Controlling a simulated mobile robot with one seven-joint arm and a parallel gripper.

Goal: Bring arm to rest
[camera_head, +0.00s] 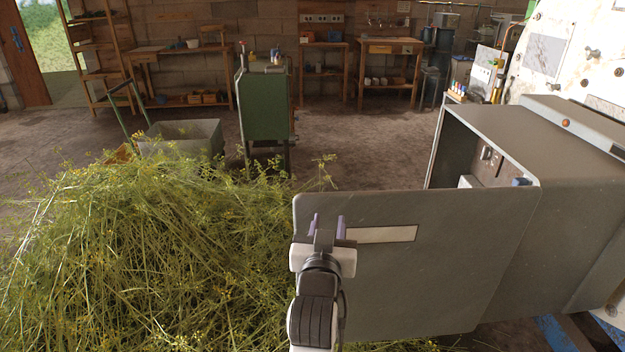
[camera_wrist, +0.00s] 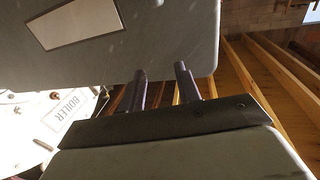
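My gripper (camera_head: 327,222) is in front of the left part of a wide grey cabinet door (camera_head: 420,275) in the head view. Its two dark purplish fingers stand apart with nothing seen between them. In the wrist view the gripper (camera_wrist: 161,72) shows the same gap, and its fingertips overlap the lower edge of the grey door (camera_wrist: 150,50). I cannot tell whether they touch it. The door stands swung open from a grey cabinet (camera_head: 580,190), whose inside partly shows.
A large heap of cut green herb (camera_head: 150,265) lies close on the left. Behind it are a grey cart (camera_head: 195,135) and a green stand (camera_head: 264,105). A white panel marked BOILER (camera_wrist: 75,112) shows in the wrist view. Open floor (camera_head: 370,150) lies beyond the door.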

